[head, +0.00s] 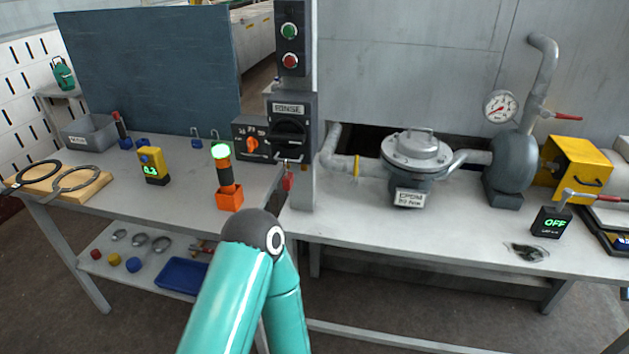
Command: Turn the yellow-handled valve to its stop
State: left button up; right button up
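A narrow yellow piece (357,166), possibly the valve's handle, stands upright on the grey pipe (375,168) between the post and the grey domed vessel (417,152). It is too small to make out a valve body or its stop. A teal arm link of mine rises from the bottom centre and bends at a dark joint, in front of the bench edge. Neither of my grippers is in view, and nothing of mine touches the yellow piece.
A control post (292,50) with green and red buttons stands left of the pipe, above a dark switch box (290,130). A red-handled lever (566,116), a gauge (500,106) and a yellow box (578,165) are at right. The bench front (350,225) is clear.

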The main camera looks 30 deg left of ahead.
aim_at(354, 182)
jog(key=u, duration=0.05)
jog(key=k, duration=0.65)
jog(key=u, duration=0.55)
jog(key=i, duration=0.75)
jog(key=u, duration=0.1)
